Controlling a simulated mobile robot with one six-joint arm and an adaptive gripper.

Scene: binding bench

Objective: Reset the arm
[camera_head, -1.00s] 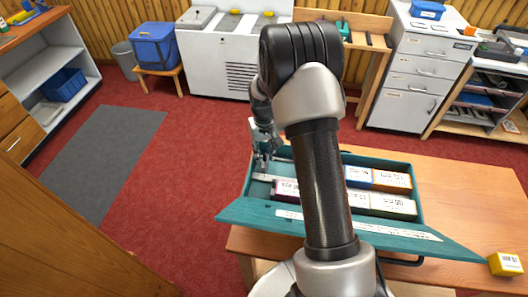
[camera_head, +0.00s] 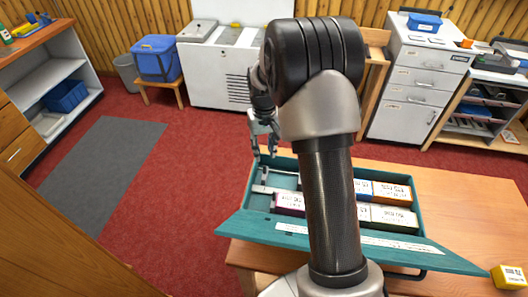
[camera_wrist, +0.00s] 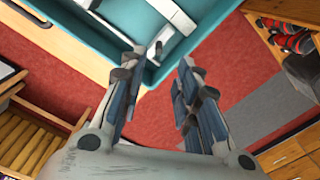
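My gripper (camera_head: 264,152) hangs just above the back left corner of a teal box in the head view. In the wrist view my gripper (camera_wrist: 158,75) has its fingers apart with nothing between them; red floor and the box edge show beyond. The teal box (camera_head: 250,222) lies open on the wooden table, and its corner also shows in the wrist view (camera_wrist: 155,72). Labelled small boxes sit inside it, among them an orange-sided one (camera_head: 392,192) and a purple-sided one (camera_head: 289,203). My arm hides the middle of the teal box.
A yellow box (camera_head: 508,277) stands on the wooden table (camera_head: 465,210) at the right. A blue bin (camera_head: 157,58) rests on a stool at the back left. Red carpet (camera_head: 200,170) and a grey mat (camera_head: 95,170) lie clear to the left.

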